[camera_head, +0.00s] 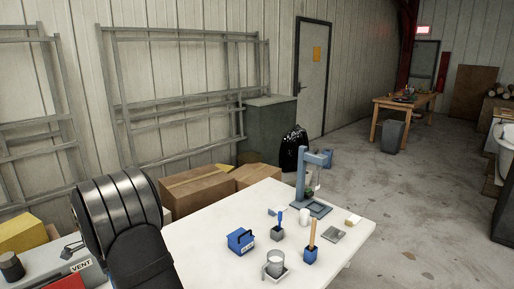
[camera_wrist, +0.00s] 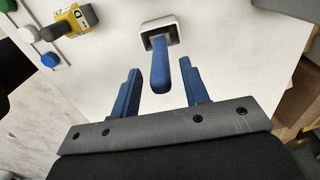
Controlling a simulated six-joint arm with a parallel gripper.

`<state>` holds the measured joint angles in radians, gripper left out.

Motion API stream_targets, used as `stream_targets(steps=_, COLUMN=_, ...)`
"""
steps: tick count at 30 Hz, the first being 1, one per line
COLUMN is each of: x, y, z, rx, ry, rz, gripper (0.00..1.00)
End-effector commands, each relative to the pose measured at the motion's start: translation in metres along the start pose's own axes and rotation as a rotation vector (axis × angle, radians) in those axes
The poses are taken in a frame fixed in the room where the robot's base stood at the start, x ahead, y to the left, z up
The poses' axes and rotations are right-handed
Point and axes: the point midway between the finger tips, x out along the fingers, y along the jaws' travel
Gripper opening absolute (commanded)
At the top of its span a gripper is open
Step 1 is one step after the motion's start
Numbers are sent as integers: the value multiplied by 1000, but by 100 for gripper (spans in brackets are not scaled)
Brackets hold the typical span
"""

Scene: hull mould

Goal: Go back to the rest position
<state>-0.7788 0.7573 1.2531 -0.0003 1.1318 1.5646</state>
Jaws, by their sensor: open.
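My gripper (camera_wrist: 160,88) shows in the wrist view with its two blue fingers wide apart and nothing clasped between them. A blue handle (camera_wrist: 160,68) stands in a square, pale-rimmed holder (camera_wrist: 174,32) in front of it. In the picture the handle's end lies between the fingers; I cannot tell how deep it is, and no contact shows. In the head view my dark arm fills the lower left, and my gripper cannot be made out there.
A white table (camera_head: 200,232) bears a blue box (camera_head: 240,240), a mug (camera_head: 275,263), a wooden-handled tool (camera_head: 312,233) and a blue-grey stand (camera_head: 301,180). A grey panel marked VENT (camera_head: 82,266) lies left. A yellow device (camera_wrist: 72,24) shows in the wrist view. Cardboard boxes (camera_head: 203,187) stand behind.

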Motion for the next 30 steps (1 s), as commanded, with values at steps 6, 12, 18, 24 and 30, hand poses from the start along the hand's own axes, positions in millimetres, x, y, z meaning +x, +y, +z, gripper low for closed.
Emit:
stream_targets(steps=6, x=0, y=-1, z=0, rx=0, ry=0, rz=-7, gripper=42)
stream_targets(steps=12, x=-40, y=-1, z=0, rx=0, ry=0, rz=-5, gripper=42)
stream_targets(steps=18, x=-80, y=-1, z=0, rx=0, ry=0, rz=-5, gripper=42)
stream_targets(steps=24, x=-76, y=6, z=-41, rx=-34, ry=0, rz=0, gripper=42)
stream_targets(steps=30, x=-71, y=14, z=-80, rx=-75, ry=0, rz=1, gripper=42)
